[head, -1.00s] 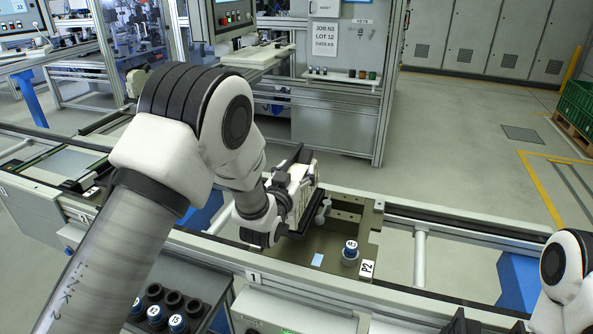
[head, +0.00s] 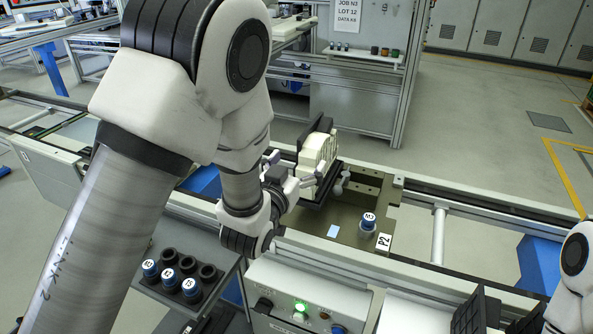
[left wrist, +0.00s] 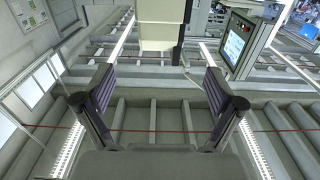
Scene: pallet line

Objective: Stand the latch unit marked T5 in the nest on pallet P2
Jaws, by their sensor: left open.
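A cream block-like unit (head: 318,152) stands upright on pallet P2 (head: 345,212); no mark is readable on it. A blue-capped piece marked M3 (head: 367,222) stands on the pallet's near side. In the black rack, the nearest blue-capped piece (head: 190,288) bears a mark ending in 5.
The black rack (head: 205,297) holds several sockets, some empty, with other blue-capped pieces. A control box with a lit green button (head: 300,306) stands before the pallet. Conveyor rails (head: 480,215) run left and right. A grey cabinet with a shelf stands behind.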

